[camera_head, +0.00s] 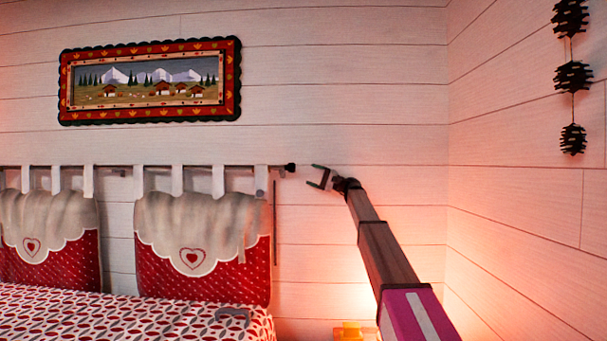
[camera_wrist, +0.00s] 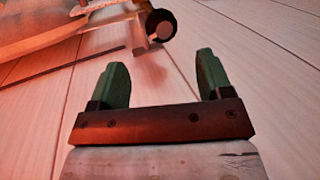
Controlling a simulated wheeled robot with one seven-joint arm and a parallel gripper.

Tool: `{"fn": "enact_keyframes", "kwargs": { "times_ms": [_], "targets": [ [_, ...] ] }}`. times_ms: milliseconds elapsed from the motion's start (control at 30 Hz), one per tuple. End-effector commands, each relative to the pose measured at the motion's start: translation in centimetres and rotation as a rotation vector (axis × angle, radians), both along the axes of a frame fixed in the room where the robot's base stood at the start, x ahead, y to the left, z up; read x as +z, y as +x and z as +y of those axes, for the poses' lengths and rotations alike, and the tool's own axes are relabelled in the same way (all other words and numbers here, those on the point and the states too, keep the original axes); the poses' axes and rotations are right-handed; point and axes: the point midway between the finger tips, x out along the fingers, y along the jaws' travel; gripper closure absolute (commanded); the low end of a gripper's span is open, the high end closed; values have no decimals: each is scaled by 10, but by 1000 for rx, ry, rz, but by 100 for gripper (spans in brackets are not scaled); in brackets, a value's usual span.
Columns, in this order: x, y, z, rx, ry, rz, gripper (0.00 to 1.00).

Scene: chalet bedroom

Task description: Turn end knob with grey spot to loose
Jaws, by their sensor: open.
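The end knob (camera_head: 290,168) is small and dark and sits at the right end of the thin rod along the wall. In the wrist view the knob (camera_wrist: 153,18) is a dark round piece with a paler spot (camera_wrist: 164,30) on its end face. My gripper (camera_head: 314,176) is open and empty, just right of the knob and apart from it. In the wrist view my gripper (camera_wrist: 161,62) shows two green fingers spread wide, with the knob beyond the gap between them. I cannot tell how tight the knob is.
The rod (camera_head: 130,166) carries red-and-cream headboard cushions (camera_head: 205,270) on pale straps (camera_head: 177,180). The bed (camera_head: 120,315) is below. A thin dark stick (camera_head: 275,225) hangs below the knob. The plank wall (camera_head: 350,110) lies close behind; a framed picture (camera_head: 150,80) hangs upper left.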

Motion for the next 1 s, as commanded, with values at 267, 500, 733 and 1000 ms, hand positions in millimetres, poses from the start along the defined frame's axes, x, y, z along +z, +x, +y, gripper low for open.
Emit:
{"fn": "enact_keyframes", "kwargs": {
  "times_ms": [267, 500, 733, 1000],
  "targets": [
    [-3, 0, -9, 2, 0, -1, 28],
    [-2, -1, -8, 2, -10, 25, 28],
    [7, -12, -6, -7, -100, 264, 28],
    [23, -28, -8, -83, -197, 736, 28]
  ]
}}
